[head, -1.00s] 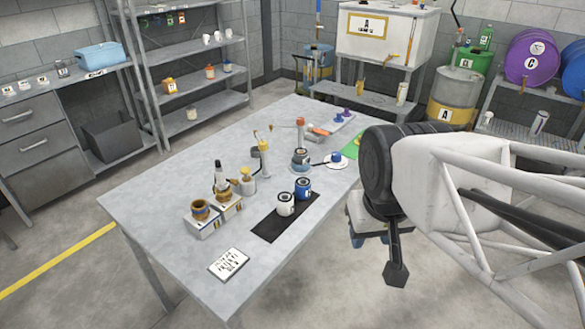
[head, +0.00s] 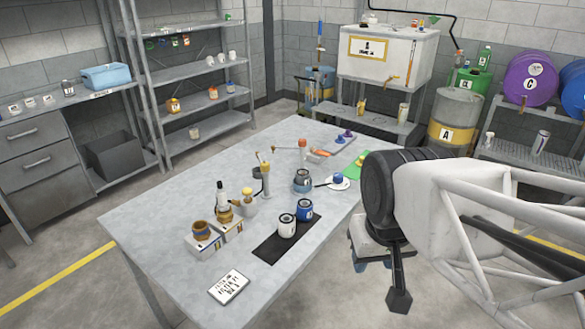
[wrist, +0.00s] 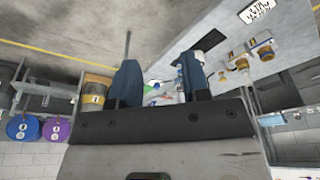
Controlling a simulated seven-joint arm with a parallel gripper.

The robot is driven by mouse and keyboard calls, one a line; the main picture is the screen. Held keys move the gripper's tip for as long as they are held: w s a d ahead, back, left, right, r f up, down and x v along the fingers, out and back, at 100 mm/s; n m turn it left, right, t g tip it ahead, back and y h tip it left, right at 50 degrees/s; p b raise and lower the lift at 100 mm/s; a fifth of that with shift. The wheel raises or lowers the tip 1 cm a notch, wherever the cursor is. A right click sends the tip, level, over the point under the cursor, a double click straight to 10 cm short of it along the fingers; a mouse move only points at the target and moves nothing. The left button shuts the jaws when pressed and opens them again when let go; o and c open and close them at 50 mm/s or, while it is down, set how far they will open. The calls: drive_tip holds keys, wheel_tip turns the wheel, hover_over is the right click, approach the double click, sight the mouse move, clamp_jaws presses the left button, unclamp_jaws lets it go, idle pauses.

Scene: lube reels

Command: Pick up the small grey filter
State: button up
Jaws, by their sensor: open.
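I cannot tell for sure which object is the small grey filter. A pale can (head: 287,226) with a dark top stands on the black mat, touching or close beside a blue can (head: 304,209). A grey cylinder (head: 302,184) with a dark top stands behind them. My gripper (head: 399,290) hangs off the table's right side, well away from these things. In the wrist view, my gripper (wrist: 160,78) has its two blue fingers spread, with nothing visible between them; the tabletop objects appear small and far off.
The grey table (head: 160,207) also holds two boxes with brown-topped jars (head: 202,231), a label card (head: 229,287), a white dish (head: 341,184) and a green mat (head: 357,165). Its front left is clear. Shelves (head: 205,90) and drums (head: 455,120) stand behind.

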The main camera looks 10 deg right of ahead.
drive_tip(key=o, duration=0.8)
drive_tip(key=shift+o, duration=0.2)
drive_tip(key=w+a+f+m+y, duration=0.1)
drive_tip(key=w+m+y, duration=0.25)
drive_tip(key=w, duration=0.65)
drive_tip(key=w+a+f+m+g+y, duration=0.15)
drive_tip(key=w+m, duration=0.25)
drive_tip(key=w, duration=0.6)
drive_tip(key=w+a+f+m+t+y, duration=0.1)
drive_tip(key=w+m+y, duration=0.25)
drive_tip(key=w, duration=0.65)
drive_tip(key=w+d+f+m+t+y, duration=0.1)
drive_tip(key=w+d+f+m, duration=0.2)
drive_tip(key=w, duration=0.6)
drive_tip(key=w+d+f+m+t+y, duration=0.1)
drive_tip(key=w+d+f+m+t, duration=0.1)
drive_tip(key=w+f+m, duration=0.3)
drive_tip(key=w+d+f+m+t+y, duration=0.1)
drive_tip(key=w+d+f+m, duration=0.3)
drive_tip(key=w+f, duration=0.5)
drive_tip(key=w, duration=0.4)
drive_tip(key=shift+f+m+t, duration=0.2)
drive_tip(key=shift+m+t, duration=0.15)
drive_tip(key=shift+m, duration=0.05)
